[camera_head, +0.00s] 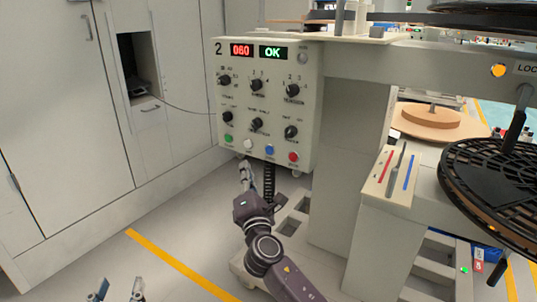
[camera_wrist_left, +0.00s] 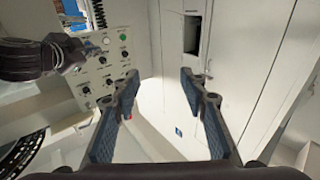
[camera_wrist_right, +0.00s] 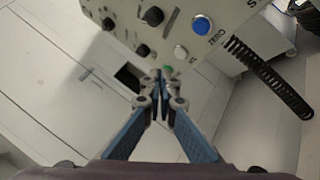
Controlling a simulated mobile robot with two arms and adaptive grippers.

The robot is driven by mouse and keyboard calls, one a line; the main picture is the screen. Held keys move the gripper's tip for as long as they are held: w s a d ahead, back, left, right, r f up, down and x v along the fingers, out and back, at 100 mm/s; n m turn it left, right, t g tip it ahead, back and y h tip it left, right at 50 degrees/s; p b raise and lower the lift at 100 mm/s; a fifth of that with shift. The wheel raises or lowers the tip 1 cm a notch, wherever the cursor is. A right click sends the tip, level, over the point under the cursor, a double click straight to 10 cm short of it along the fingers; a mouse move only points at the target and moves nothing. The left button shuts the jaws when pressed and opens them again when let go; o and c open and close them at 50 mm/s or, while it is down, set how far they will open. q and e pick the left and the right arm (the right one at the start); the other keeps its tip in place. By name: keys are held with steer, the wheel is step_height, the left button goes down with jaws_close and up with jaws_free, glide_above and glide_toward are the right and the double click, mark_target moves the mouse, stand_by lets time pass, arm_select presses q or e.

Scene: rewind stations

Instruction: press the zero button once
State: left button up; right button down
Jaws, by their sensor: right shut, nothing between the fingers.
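The zero button is the blue button (camera_head: 270,149) in the bottom row of the grey control panel (camera_head: 310,110); the right wrist view shows it (camera_wrist_right: 202,24) beside the label ZERO. A white button (camera_head: 248,144) and a green button (camera_head: 228,138) are left of it, a red one (camera_head: 293,156) right. My right gripper (camera_head: 243,163) is shut and empty, just below the white button in the head view. In the right wrist view its fingertips (camera_wrist_right: 160,76) point near the green button; contact cannot be told. My left gripper (camera_wrist_left: 158,78) is open and empty, far from the panel.
The panel displays show 060 (camera_head: 241,50) and OK (camera_head: 272,52). A black coiled cable (camera_head: 269,184) hangs below the panel. White cabinets (camera_head: 60,130) stand at left, and a black reel (camera_head: 490,190) is at right. Open floor with a yellow line (camera_head: 170,260) lies in front.

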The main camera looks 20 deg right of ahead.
mark_target(269, 150)
arm_select(q)
steer(key=s+r+t+h+b, duration=0.1)
steer(key=s+r+t+b, duration=0.1)
steer(key=r+t, duration=0.3)
steer(key=shift+s+d+r+h, duration=0.25)
steer(key=shift+s+r+h, duration=0.25)
steer(key=shift+r, duration=1.9)
arm_select(e)
steer(key=shift+w+d+f, duration=0.1)
steer(key=shift+w+d, duration=0.8)
steer(key=shift+d, duration=0.25)
steer(key=shift+w+d+r, duration=0.1)
steer(key=shift+w+d, duration=0.85)
steer(key=shift+d, duration=0.25)
steer(key=shift+w+d+f, duration=0.1)
steer(key=shift+w+d, duration=0.8)
steer(key=shift+d, duration=0.25)
arm_select(q)
steer(key=shift+s, duration=0.1)
arm_select(e)
steer(key=shift+w+d, duration=0.1)
steer(key=shift+d, duration=0.05)
arm_select(q)
steer(key=shift+s+r+t, duration=0.25)
steer(key=shift+r+t, duration=0.15)
steer(key=shift+r, duration=0.05)
arm_select(e)
steer(key=shift+w+d, duration=0.15)
